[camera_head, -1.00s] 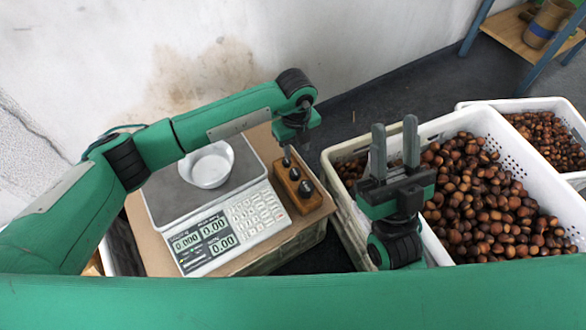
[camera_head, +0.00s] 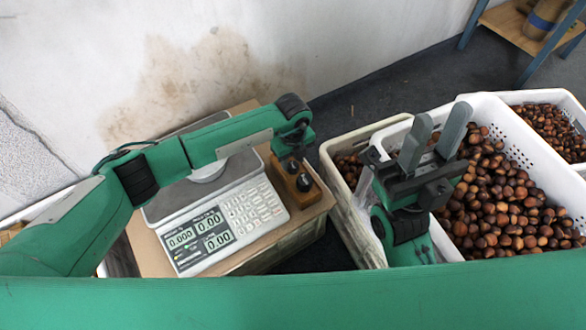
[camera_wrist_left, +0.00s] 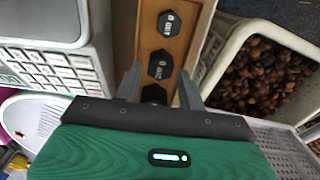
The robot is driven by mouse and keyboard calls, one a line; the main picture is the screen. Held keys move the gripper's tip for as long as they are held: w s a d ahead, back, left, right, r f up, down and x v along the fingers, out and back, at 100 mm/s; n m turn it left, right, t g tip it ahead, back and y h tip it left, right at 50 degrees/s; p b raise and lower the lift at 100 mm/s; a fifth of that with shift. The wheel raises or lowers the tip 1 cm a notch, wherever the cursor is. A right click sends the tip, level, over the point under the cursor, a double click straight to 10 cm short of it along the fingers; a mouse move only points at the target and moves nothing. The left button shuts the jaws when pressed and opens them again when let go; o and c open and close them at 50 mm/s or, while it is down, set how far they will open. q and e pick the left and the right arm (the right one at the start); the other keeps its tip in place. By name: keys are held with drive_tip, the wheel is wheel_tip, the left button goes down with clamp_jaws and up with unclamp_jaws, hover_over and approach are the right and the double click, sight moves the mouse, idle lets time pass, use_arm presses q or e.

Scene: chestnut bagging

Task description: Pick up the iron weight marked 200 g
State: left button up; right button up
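A wooden block (camera_head: 318,190) beside the scale holds dark iron weights in a row. In the left wrist view the block (camera_wrist_left: 192,25) shows a far weight (camera_wrist_left: 167,23), a middle weight (camera_wrist_left: 160,65) and a near weight (camera_wrist_left: 153,93) partly hidden by my gripper. The labels are small and upside down; the middle one seems to read 200, but I cannot be sure. My left gripper (camera_wrist_left: 160,77) is open above the block, its fingertips on either side of the middle weight, apart from it. In the head view my left gripper (camera_head: 290,150) hides the block's far end.
A scale (camera_head: 235,215) with a white bowl (camera_head: 208,172), partly hidden by my left arm, stands left of the block. White crates of chestnuts (camera_head: 500,200) are at right. My right gripper (camera_head: 437,125) is open and empty above the near crate.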

sight(293, 167)
use_arm(q)
wheel_tip(293, 167, down, 3)
drive_tip(key=shift+r, duration=0.1)
drive_tip(key=c, duration=0.9)
drive_tip(key=shift+o, duration=0.2)
drive_tip(key=shift+r, duration=0.1)
